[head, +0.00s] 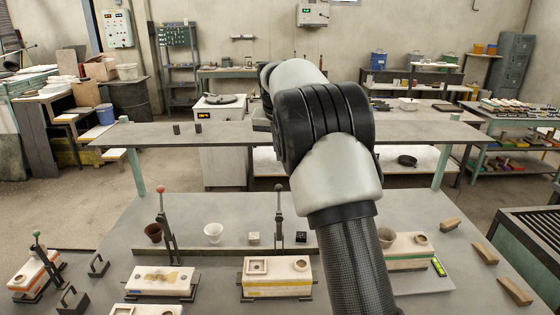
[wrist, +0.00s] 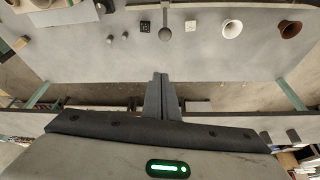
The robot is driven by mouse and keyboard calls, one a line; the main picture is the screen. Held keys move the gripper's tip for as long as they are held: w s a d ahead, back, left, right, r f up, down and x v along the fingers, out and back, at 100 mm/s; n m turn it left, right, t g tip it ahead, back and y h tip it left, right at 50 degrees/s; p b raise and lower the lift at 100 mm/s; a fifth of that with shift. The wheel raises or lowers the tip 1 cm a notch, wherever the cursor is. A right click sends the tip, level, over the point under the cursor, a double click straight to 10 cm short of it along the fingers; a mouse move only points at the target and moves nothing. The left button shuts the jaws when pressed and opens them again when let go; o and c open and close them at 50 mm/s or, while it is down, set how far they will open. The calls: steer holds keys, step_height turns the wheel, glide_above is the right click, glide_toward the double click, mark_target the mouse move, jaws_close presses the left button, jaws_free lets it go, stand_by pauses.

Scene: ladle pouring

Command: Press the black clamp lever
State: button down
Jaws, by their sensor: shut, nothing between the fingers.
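The black clamp lever (head: 278,214) stands upright at the back of a white mould block with a yellow band (head: 278,277) in the head view; its knob is dark. In the wrist view its round knob (wrist: 165,34) shows at the top centre, between a black cube (wrist: 145,27) and a white cube (wrist: 190,26). My gripper (wrist: 160,76) is shut and empty, its fingertips apart from the lever in that picture. In the head view my arm crosses right of the lever, and the gripper does not show.
A red-knobbed lever (head: 164,214) stands left and a green-knobbed one (head: 41,250) far left. A brown cup (head: 153,232) and white cup (head: 213,232) stand along the table (head: 330,290). Another mould block (head: 410,250) is partly behind my arm. Small wooden blocks (head: 484,254) lie right.

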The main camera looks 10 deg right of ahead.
steer(key=x, duration=0.9)
steer(key=s, duration=0.1)
steer(key=s+a, duration=0.1)
steer(key=s, duration=0.2)
steer(key=shift+a+r+p, duration=0.2)
steer(key=shift+a+p, duration=0.1)
steer(key=shift+p, duration=0.05)
steer(key=shift+f+b, duration=0.15)
steer(key=shift+b, duration=0.2)
